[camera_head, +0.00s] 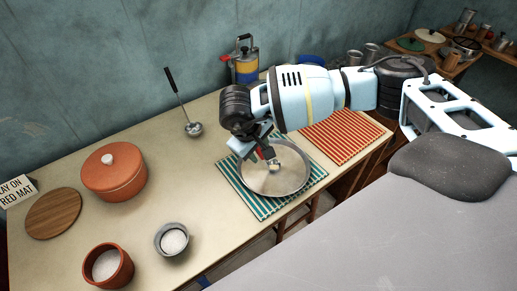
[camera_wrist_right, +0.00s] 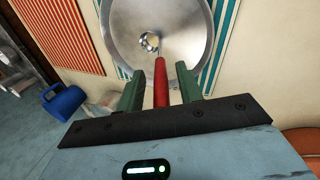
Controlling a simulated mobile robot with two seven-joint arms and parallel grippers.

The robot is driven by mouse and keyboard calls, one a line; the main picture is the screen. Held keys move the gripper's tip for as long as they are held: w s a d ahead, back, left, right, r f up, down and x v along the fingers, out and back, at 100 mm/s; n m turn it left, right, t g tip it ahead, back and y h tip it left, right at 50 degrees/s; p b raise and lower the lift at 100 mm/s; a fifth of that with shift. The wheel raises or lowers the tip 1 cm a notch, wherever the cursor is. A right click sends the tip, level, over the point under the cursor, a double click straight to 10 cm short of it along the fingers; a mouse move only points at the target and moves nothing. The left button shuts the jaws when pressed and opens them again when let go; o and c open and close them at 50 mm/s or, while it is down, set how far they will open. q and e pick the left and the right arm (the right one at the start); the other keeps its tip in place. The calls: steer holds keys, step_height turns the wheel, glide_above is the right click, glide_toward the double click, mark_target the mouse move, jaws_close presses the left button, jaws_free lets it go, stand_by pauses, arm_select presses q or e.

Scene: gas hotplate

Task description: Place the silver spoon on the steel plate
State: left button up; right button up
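The steel plate (camera_head: 293,185) is a round, shallow metal dish on a teal-striped mat; it fills the top of the right wrist view (camera_wrist_right: 188,18). The silver spoon has a red handle (camera_wrist_right: 160,85) and a small shiny bowl (camera_wrist_right: 150,42) that shows over the plate's middle. In the head view, the spoon's bowl (camera_head: 274,165) is over the plate, its handle partly hidden by my gripper. My right gripper (camera_wrist_right: 160,88) has its green fingers either side of the red handle, with a gap on each side. I cannot tell whether the spoon's bowl touches the plate. My left gripper is not in view.
An orange-striped mat (camera_head: 342,134) lies right of the teal mat (camera_head: 262,207). An orange lidded pot (camera_head: 114,178), wooden board (camera_head: 54,213), orange bowl (camera_head: 108,266) and grey bowl (camera_head: 172,240) stand left. A ladle (camera_head: 177,88) and lantern (camera_head: 245,62) are behind.

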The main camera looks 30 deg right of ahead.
steer(key=v, duration=1.2)
steer(key=shift+r, duration=0.1)
